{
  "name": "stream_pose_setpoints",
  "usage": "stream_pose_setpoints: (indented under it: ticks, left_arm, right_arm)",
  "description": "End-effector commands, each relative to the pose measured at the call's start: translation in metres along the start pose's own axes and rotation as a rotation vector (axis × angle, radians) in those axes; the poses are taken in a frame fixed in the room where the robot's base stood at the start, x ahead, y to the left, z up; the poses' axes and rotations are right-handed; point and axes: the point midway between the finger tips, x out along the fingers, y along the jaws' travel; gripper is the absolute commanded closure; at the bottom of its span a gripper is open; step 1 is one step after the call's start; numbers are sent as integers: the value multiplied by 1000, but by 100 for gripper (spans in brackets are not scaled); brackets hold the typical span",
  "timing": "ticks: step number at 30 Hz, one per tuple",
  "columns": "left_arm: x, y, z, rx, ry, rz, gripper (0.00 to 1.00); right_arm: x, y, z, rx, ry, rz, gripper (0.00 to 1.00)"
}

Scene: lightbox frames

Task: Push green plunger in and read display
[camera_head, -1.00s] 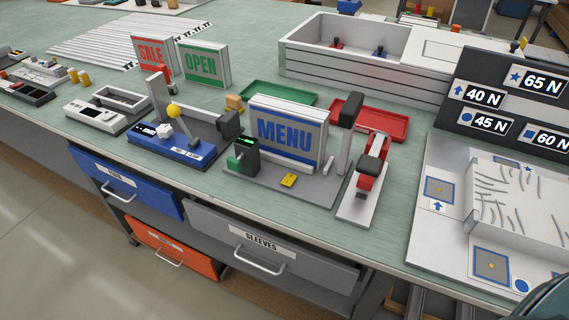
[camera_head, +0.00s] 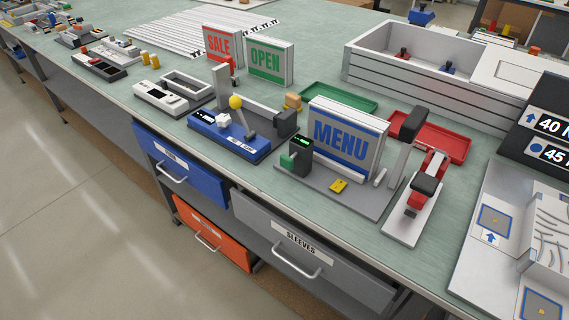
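The green plunger (camera_head: 287,161) sticks out of the left side of a small dark box (camera_head: 301,157) on a grey base plate (camera_head: 325,192). A small display (camera_head: 302,140) with green lit marks is on top of this box. The marks are too small to read. The MENU lightbox (camera_head: 343,140) stands upright on the same plate, just behind and right of the dark box. Neither of my grippers shows in this view.
A blue fixture (camera_head: 229,143) with a yellow knob stands left of the plate. A red-handled press (camera_head: 424,190) stands to its right. SALE (camera_head: 222,46) and OPEN (camera_head: 265,60) lightboxes stand behind. Blue (camera_head: 180,180), orange (camera_head: 213,236) and grey SLEEVES (camera_head: 296,243) drawers sit below the table edge.

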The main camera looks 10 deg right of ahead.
Motion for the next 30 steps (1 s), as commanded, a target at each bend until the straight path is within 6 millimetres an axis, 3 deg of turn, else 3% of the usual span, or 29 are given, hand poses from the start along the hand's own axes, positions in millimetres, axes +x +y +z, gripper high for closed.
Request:
stream_pose_setpoints:
  ticks: [8, 12, 30]
  left_arm:
    - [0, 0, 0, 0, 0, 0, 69]
    - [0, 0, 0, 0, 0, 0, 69]
    - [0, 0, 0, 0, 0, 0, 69]
  right_arm:
    - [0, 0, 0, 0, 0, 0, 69]
    - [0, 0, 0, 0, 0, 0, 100]
    - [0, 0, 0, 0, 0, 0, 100]
